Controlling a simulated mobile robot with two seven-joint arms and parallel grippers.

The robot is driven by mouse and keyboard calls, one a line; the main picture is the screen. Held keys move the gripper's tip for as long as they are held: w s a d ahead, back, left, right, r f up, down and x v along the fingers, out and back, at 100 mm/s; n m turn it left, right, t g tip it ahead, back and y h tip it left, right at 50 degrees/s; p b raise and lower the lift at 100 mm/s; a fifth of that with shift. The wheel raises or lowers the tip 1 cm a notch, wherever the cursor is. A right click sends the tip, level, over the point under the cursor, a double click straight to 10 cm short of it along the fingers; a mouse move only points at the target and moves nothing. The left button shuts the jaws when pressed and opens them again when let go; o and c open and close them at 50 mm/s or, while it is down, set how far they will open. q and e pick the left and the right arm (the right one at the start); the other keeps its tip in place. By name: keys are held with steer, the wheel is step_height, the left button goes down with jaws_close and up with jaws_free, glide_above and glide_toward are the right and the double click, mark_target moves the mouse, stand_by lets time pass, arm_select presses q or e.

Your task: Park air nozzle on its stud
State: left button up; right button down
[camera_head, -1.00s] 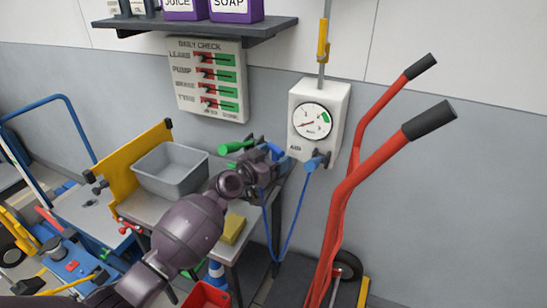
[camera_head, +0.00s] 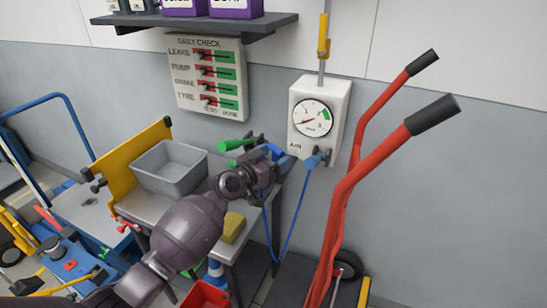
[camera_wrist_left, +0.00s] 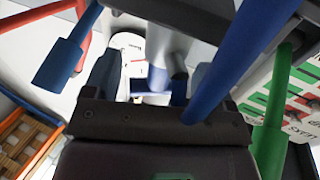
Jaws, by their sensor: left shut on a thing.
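My left gripper (camera_head: 280,158) is shut on the blue air nozzle (camera_head: 276,150), just left of the gauge box on the wall. The nozzle is mostly hidden by the fingers. In the left wrist view, the gripper (camera_wrist_left: 155,78) has a blue part between its fingers, and a thick blue tube (camera_wrist_left: 237,62) crosses in front. A blue hose (camera_head: 290,228) hangs in a loop from the gripper up toward a blue fitting (camera_head: 314,162) under the box. I cannot make out the stud clearly; dark parts beside the gripper partly hide that area. My right gripper is not in view.
The white gauge box (camera_head: 339,115) is close to the gripper's right. A green handle (camera_head: 236,144) sits close at its left. A grey bin (camera_head: 170,168) and a yellow block (camera_head: 232,227) are on the bench. A red hand truck (camera_head: 365,175) stands at right.

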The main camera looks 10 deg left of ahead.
arm_select(q)
steer(key=shift+f, duration=0.1)
steer(key=o, duration=0.7)
steer(key=v, duration=1.1)
steer(key=shift+p, duration=0.3)
stand_by(0.5)
steer(key=s+a+f+n+g+y, duration=0.2)
steer(key=s+a+f+y, duration=0.1)
steer(key=s+f, duration=0.8)
steer(key=s+a+f+n+g+y, duration=0.1)
steer(key=s+a+f+n+y, duration=0.2)
steer(key=s+f+y, duration=0.3)
steer(key=s+a+f, duration=0.1)
steer(key=s+f, duration=0.4)
steer(key=s, duration=0.6)
steer(key=shift+s+a+g, duration=0.2)
steer(key=shift+a+g, duration=0.05)
steer(key=shift+g, duration=0.15)
